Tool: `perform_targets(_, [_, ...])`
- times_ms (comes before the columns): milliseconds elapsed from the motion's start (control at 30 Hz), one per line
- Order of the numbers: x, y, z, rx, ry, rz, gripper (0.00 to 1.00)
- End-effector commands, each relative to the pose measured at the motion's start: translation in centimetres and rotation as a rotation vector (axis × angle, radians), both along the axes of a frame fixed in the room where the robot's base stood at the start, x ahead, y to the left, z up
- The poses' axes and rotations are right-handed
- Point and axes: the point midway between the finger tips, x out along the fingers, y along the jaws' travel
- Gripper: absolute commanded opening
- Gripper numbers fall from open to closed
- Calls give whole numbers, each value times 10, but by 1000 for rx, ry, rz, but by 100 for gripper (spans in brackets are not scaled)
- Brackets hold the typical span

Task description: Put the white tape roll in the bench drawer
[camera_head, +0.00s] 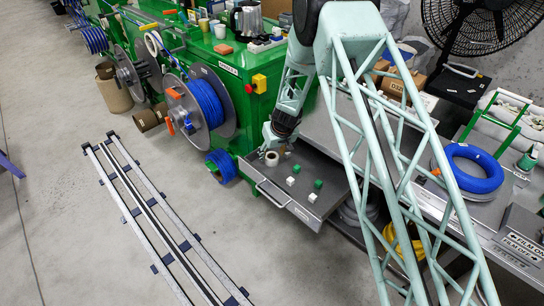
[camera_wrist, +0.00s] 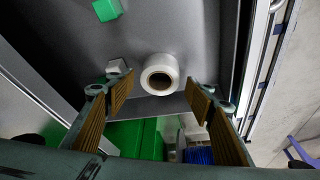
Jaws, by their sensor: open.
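The bench drawer (camera_head: 322,209) is pulled out below the bench. It shows as a dark grey tray in the wrist view (camera_wrist: 205,35). The white tape roll (camera_head: 272,158) is inside the drawer, near its left end in the head view. In the wrist view the roll (camera_wrist: 160,70) shows its dark hollow core, just beyond and between my fingertips. My gripper (camera_wrist: 161,93) is open, with a gap between each brown-padded finger and the roll. In the head view my gripper (camera_head: 272,140) is right by the roll and its fingers are hard to make out.
Small white blocks (camera_head: 290,181) and green blocks (camera_head: 318,184) lie in the drawer to the right of the roll. The green machine (camera_head: 245,105) with blue cable reels stands on the left. A blue cable coil (camera_head: 468,168) lies on the bench at right. Floor rails (camera_head: 160,225) run at left.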

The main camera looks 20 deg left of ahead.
Motion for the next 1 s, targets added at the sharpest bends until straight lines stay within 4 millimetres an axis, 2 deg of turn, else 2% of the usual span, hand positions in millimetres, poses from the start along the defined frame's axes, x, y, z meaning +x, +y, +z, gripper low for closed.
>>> perform_targets(600, [-20, -18, 65, 0, 0, 0, 49])
perform_targets(800, [-24, -22, 78, 0, 0, 0, 49])
perform_targets(1000, [-25, -23, 82, -1, 1, 0, 49])
